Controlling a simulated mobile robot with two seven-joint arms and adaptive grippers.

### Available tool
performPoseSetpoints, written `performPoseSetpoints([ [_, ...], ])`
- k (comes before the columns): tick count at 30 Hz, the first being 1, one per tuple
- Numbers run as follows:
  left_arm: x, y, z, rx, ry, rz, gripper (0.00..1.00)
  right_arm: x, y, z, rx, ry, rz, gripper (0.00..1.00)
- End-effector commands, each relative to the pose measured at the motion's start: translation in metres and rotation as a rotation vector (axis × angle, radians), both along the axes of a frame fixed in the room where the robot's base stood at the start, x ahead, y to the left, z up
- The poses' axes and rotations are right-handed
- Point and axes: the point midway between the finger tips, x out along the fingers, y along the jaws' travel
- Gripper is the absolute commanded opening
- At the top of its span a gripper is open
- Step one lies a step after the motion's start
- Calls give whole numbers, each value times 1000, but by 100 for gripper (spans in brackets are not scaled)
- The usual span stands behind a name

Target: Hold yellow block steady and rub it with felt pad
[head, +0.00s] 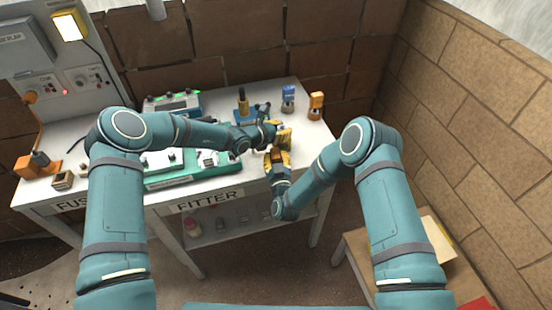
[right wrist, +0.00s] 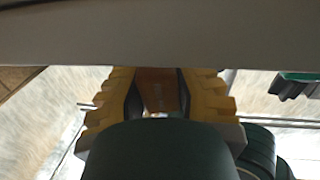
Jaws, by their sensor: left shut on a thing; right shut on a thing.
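My left gripper (head: 274,132) is shut above the right part of the bench. The yellow block (head: 284,131) appears to be in it, mostly hidden by the yellow fingers. My right gripper (head: 278,155) is shut just in front of it, very close to the left one. In the right wrist view, the stepped yellow fingers of my right gripper (right wrist: 157,95) close on a brown-orange piece (right wrist: 157,88), which appears to be the felt pad. Whether pad and block touch cannot be told.
A blue-topped piece (head: 289,92) and an orange piece (head: 316,103) stand at the bench's back right. A blue stand (head: 243,110) holds an upright tool behind my left gripper. A green tray (head: 175,178) lies left. The bench (head: 322,139) is clear at its right end.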

Motion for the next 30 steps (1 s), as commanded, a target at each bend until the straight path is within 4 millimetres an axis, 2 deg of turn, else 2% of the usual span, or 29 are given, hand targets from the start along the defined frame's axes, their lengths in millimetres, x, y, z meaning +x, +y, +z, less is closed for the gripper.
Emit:
performPoseSetpoints([
  [1,-4,1,-10,10,18,-3,0,0,0,0,0,0,0,1],
  [30,-4,1,-10,11,18,-2,0,12,2,-1,-1,0,0,1],
])
